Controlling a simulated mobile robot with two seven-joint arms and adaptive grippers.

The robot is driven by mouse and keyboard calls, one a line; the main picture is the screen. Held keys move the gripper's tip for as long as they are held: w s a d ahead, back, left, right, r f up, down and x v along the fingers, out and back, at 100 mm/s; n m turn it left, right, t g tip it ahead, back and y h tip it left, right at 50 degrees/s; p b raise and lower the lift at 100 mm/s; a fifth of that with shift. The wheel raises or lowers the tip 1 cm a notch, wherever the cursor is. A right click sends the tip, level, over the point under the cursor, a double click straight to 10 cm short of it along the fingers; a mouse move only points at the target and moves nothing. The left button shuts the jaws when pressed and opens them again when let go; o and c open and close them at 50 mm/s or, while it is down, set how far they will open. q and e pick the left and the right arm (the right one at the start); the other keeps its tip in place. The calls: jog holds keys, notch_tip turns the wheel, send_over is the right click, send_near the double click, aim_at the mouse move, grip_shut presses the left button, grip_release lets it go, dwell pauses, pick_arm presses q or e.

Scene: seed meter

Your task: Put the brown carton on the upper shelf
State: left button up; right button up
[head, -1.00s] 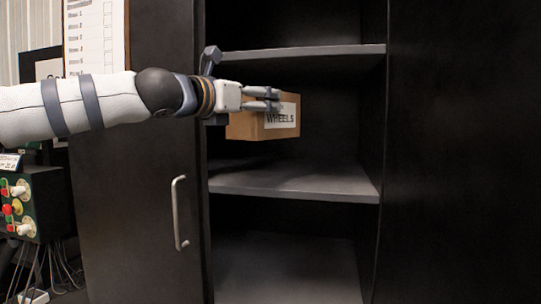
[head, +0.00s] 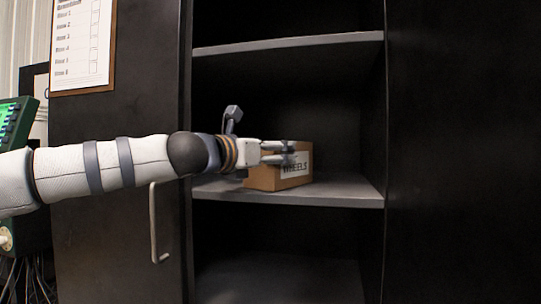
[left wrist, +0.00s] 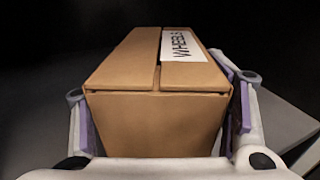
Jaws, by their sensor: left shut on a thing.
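The brown carton (head: 262,179) has a white label reading "WHEELS". It is in the open cabinet, at the level of the shelf (head: 345,191) in the middle of the head view, upright near that shelf's left front part. Its underside looks at or just above the shelf surface; I cannot tell if it touches. My left gripper (head: 287,153) is shut on the carton from the left. In the left wrist view the carton (left wrist: 155,118) fills the space between the two fingers (left wrist: 160,120). My right gripper is not in view.
Another shelf (head: 290,43) spans the cabinet above the carton. An open compartment lies below. The middle shelf is bare to the right of the carton. A door with a metal handle (head: 153,225) is at left, with a clipboard (head: 84,45) above. A dark panel (head: 460,150) stands at right.

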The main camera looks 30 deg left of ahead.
pick_arm(q)
jog(key=shift+f, duration=0.1)
jog(key=o, duration=1.4)
jog(key=shift+f, duration=0.15)
jog(key=o, duration=0.4)
jog(key=shift+r, duration=0.2)
